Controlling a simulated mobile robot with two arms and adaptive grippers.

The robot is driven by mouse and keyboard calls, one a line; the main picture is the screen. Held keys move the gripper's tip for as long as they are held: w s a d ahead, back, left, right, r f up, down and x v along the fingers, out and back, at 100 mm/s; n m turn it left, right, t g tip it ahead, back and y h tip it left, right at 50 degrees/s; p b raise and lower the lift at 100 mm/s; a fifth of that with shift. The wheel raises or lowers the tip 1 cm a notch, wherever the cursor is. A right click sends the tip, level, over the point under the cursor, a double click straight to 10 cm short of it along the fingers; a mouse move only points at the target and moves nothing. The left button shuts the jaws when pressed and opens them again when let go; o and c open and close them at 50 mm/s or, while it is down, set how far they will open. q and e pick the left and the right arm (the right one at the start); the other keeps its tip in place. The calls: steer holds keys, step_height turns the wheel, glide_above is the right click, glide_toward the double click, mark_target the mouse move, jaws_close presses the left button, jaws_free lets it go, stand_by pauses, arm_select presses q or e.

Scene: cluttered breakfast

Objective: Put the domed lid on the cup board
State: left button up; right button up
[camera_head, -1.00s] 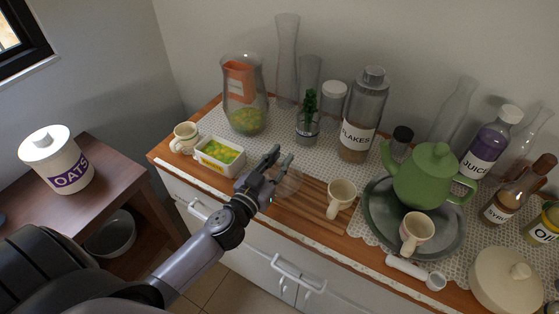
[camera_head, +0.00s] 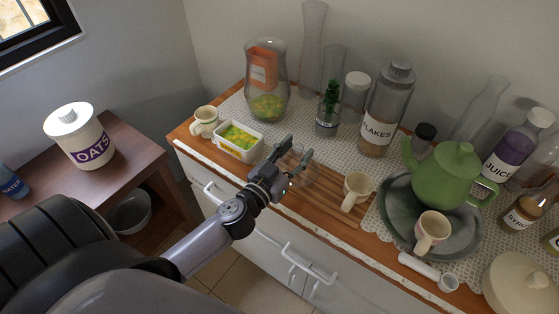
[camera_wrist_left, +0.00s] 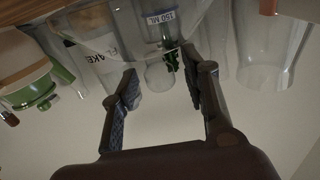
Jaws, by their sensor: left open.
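A clear glass dome (camera_head: 306,170), which I take for the domed lid, stands at the left end of the slatted wooden board (camera_head: 325,207). Its exact base contact is hard to see. In the left wrist view its round knob (camera_wrist_left: 160,76) shows between my fingers. A cream cup (camera_head: 357,190) stands at the board's right part. My left gripper (camera_head: 296,158) is open at the dome, with a finger on either side of the knob and gaps visible in the wrist view (camera_wrist_left: 162,90). My right gripper is not in view.
A white tub (camera_head: 240,148) of yellow-green food and a mug (camera_head: 205,121) stand left of the dome. A glass beaker (camera_head: 327,127) with a plant and a flakes jar (camera_head: 384,115) stand behind. A green teapot (camera_head: 447,175) sits on a metal tray (camera_head: 400,212) to the right.

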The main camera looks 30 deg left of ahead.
arm_select(q)
steer(key=s, duration=0.3)
steer(key=s+b, duration=0.1)
steer(key=s, duration=0.2)
steer(key=s+b, duration=0.1)
steer(key=s, duration=0.2)
steer(key=shift+s+a+f, duration=0.1)
steer(key=shift+s+a, duration=0.15)
steer(key=shift+a, duration=0.1)
steer(key=shift+s, duration=0.6)
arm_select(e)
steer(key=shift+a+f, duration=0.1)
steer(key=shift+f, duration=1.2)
arm_select(q)
steer(key=shift+o, duration=0.2)
steer(key=o, duration=1.3)
steer(key=shift+c, duration=0.2)
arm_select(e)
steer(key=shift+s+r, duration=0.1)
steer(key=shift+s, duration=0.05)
